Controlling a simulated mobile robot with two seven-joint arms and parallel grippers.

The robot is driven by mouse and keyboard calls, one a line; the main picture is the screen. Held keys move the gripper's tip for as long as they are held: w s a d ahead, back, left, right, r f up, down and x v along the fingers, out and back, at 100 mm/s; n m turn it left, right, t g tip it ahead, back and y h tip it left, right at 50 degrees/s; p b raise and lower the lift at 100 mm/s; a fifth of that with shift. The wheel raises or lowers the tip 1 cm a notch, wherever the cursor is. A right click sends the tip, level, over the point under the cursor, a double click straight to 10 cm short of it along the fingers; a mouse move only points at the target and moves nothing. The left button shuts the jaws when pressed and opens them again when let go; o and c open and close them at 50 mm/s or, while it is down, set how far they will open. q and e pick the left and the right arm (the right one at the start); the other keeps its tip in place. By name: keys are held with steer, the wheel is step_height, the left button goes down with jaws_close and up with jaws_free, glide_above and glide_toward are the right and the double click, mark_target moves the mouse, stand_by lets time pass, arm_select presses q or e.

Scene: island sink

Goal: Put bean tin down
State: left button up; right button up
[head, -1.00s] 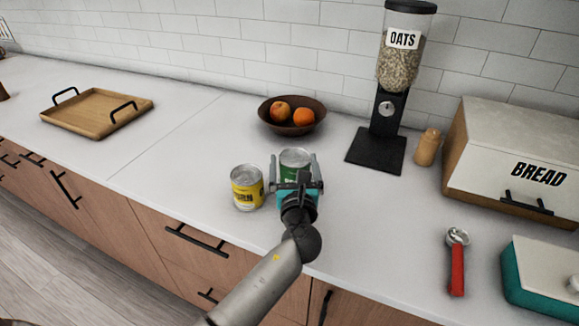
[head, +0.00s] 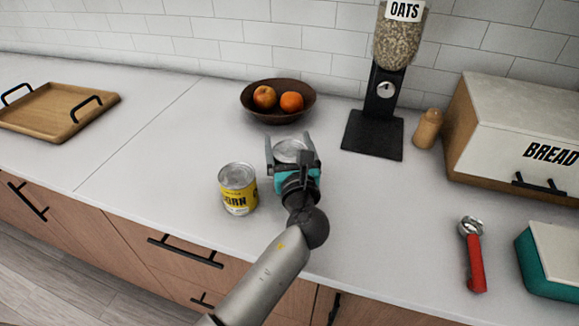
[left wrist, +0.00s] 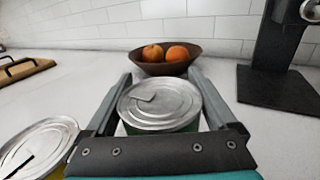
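The bean tin (head: 289,149) has a silver lid and stands upright between the fingers of my left gripper (head: 288,150). In the left wrist view its lid (left wrist: 160,103) fills the gap between the two fingers, which lie close against both sides. A little green of its side shows below the lid. The gripper body hides most of its label, and I cannot tell whether its base touches the white counter (head: 150,150). My right gripper is not in view.
A yellow corn tin (head: 239,193) stands close on the left. A brown fruit bowl (head: 278,113) is behind. The oats dispenser (head: 385,95), wooden shaker (head: 428,129), bread box (head: 520,130) and red can opener (head: 474,262) are right. A wooden tray (head: 50,112) is far left.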

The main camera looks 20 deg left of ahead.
arm_select(q)
steer(key=c, duration=1.3)
steer(key=shift+w, duration=0.1)
jaws_close()
steer(key=shift+r, duration=0.15)
